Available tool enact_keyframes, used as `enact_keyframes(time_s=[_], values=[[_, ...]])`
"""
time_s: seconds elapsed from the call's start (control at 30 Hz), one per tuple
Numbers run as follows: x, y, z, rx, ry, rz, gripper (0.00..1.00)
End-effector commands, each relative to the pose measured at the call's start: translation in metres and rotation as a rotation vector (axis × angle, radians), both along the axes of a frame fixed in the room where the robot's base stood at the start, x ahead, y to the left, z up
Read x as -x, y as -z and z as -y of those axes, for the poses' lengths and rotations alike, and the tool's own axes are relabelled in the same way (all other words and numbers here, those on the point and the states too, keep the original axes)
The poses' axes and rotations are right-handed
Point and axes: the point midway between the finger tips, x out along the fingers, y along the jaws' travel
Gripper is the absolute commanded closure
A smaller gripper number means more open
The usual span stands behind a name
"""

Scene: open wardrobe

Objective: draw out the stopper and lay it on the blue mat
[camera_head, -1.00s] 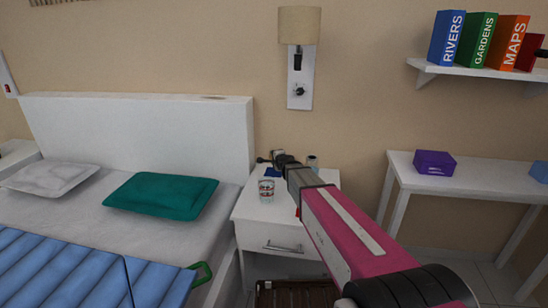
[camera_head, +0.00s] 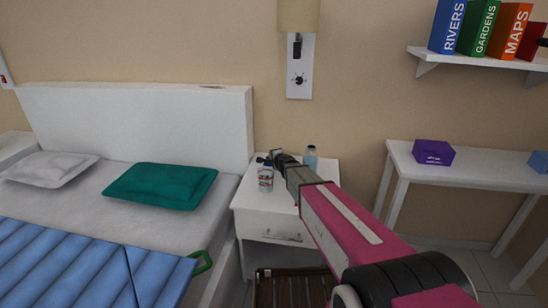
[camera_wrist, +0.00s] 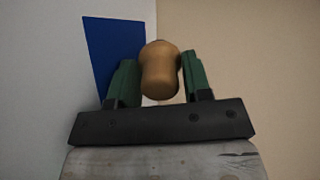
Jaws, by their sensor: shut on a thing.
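My gripper (camera_wrist: 160,70) is shut on a tan, rounded cork-like stopper (camera_wrist: 160,72), held between its two green fingers in the wrist view. The blue mat (camera_wrist: 110,45) shows behind and to the left of the stopper there; I cannot tell how far the stopper is from it. In the head view my gripper (camera_head: 277,157) is over the back of the white nightstand, and the stopper cannot be made out. A clear bluish bottle (camera_head: 311,158) stands just right of my gripper.
A printed drinking glass (camera_head: 265,178) stands on the nightstand (camera_head: 255,208), left of my arm. The bed (camera_head: 215,200) is to the left. A white side table (camera_head: 475,172) with a purple box (camera_head: 434,152) is to the right. A wall lamp (camera_head: 299,60) hangs above.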

Motion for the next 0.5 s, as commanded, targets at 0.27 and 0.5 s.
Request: enact_keyframes(time_s=[0.27,0.5], values=[[0.0003,0.0006,0.0001,0.000,0.000,-0.001,0.25],[0.0007,0.0021,0.0001,0.002,0.000,-0.003,0.25]])
